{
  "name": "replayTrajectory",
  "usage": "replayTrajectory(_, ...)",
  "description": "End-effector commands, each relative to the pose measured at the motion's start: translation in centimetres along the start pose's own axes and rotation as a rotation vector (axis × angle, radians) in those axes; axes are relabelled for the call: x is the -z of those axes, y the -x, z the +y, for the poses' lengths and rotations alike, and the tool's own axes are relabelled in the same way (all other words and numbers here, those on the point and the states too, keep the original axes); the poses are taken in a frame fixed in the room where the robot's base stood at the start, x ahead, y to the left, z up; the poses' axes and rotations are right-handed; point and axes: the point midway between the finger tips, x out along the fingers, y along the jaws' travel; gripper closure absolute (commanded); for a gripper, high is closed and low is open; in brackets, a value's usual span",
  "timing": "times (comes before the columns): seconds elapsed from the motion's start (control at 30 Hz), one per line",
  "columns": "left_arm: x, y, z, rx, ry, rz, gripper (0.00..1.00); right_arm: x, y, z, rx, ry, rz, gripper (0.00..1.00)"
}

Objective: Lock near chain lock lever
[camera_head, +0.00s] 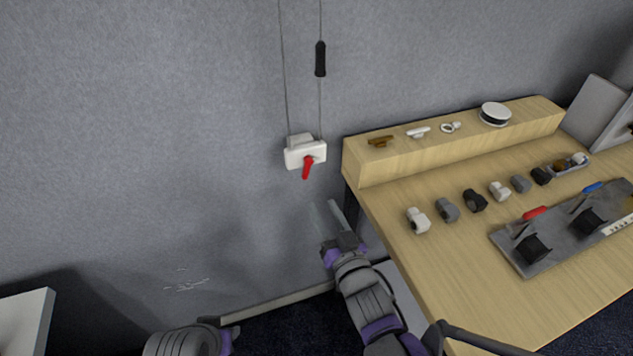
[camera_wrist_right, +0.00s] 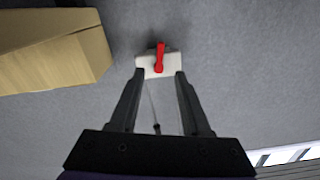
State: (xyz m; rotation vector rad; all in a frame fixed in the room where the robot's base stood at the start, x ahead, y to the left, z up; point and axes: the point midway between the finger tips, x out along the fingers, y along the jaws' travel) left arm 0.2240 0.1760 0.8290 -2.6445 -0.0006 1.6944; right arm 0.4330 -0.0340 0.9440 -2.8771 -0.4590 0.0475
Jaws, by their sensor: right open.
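The chain lock is a white box (camera_head: 295,156) on the grey wall, with two thin cords running up from it. Its red lever (camera_head: 308,167) hangs downward, tilted slightly left. In the right wrist view, the lock box (camera_wrist_right: 147,66) and red lever (camera_wrist_right: 160,57) appear beyond the fingertips, with the lever lined up between them. My right gripper (camera_head: 328,217) is open and empty, below the lock in the head view; its two fingers (camera_wrist_right: 160,74) show apart in the wrist view. Part of my left arm shows at the bottom, its fingers out of sight.
A black handle (camera_head: 320,59) hangs on the cord above the lock. Right of it stands a wooden table (camera_head: 420,275) with a raised shelf (camera_head: 362,170), several small fittings and a grey tray (camera_head: 512,256). The wall left of the lock is clear.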

Motion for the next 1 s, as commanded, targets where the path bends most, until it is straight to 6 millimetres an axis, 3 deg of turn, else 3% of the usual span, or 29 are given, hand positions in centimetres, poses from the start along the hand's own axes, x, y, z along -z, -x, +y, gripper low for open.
replayTrajectory(0.5, 0.1, 0.2, 0.0, 0.0, 0.0, 0.001, 0.64, 0.0, -8.8, 0.1, -0.002, 0.001, -0.002, 0.53)
replayTrajectory(0.7, 0.1, 0.2, 0.0, 0.0, 0.0, 0.001, 0.64, 0.0, -10.1, 0.1, -0.002, 0.002, -0.003, 0.53)
replayTrajectory(0.97, 0.1, 0.2, 0.0, 0.0, 0.0, 0.001, 0.64, 0.0, -10.2, 0.1, -0.002, 0.001, -0.003, 0.53)
replayTrajectory(1.0, 0.1, 0.2, 0.0, 0.0, 0.0, 0.001, 0.64, 0.0, -10.2, 0.1, -0.002, 0.001, -0.003, 0.58)
